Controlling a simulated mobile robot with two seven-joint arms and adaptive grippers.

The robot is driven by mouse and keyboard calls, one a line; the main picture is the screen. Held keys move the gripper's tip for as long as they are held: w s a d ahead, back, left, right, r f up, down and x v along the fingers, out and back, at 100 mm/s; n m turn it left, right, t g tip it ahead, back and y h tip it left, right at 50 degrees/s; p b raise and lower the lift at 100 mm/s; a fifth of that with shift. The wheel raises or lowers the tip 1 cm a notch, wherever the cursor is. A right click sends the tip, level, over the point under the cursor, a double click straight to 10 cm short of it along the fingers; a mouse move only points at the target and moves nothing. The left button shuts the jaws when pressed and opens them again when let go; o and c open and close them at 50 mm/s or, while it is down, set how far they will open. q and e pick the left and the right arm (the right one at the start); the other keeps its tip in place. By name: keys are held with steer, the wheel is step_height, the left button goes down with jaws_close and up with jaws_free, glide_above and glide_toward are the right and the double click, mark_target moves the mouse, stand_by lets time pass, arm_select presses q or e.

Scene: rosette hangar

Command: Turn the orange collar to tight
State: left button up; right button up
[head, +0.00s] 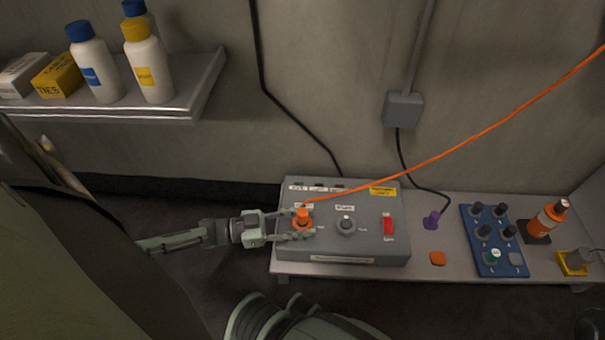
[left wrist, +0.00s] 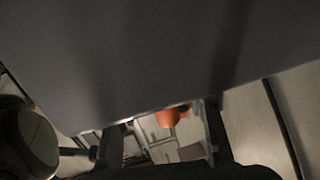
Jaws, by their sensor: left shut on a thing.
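The orange collar (head: 302,222) stands at the left of the top of a grey control box (head: 340,252), with an orange cable (head: 440,155) running from it up to the right. My left gripper (head: 302,224) reaches in from the left, with its fingers on either side of the collar, and is shut on it. In the left wrist view the orange collar (left wrist: 168,117) shows near the bottom middle, between the fingers; a large grey surface fills the upper part. Any mark on the collar's setting is too small to read. My right gripper is not in view.
The box also carries a grey knob (head: 346,225) and a red switch (head: 388,226). To the right on the bench are a purple plug (head: 431,220), an orange square (head: 437,258), a blue panel (head: 497,262) with knobs and an orange bottle (head: 548,219). A shelf (head: 185,100) holds bottles at upper left.

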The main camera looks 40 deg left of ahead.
arm_select(q)
steer(key=m+g+h+b, duration=0.1)
steer(key=m+g+h, duration=0.1)
steer(key=m+g, duration=0.1)
steer(key=shift+w+a+h, duration=0.1)
steer(key=shift+h, duration=0.2)
steer(key=shift+m+g+h, duration=0.7)
steer(key=shift+m+g, duration=0.3)
steer(key=shift+g, duration=0.8)
steer(key=shift+s+d+m+g, duration=0.2)
steer(key=shift+m+g, duration=0.4)
steer(key=shift+g, duration=0.3)
steer(key=o, duration=1.2)
steer(key=shift+a+r, duration=0.15)
steer(key=shift+r, duration=4.95)
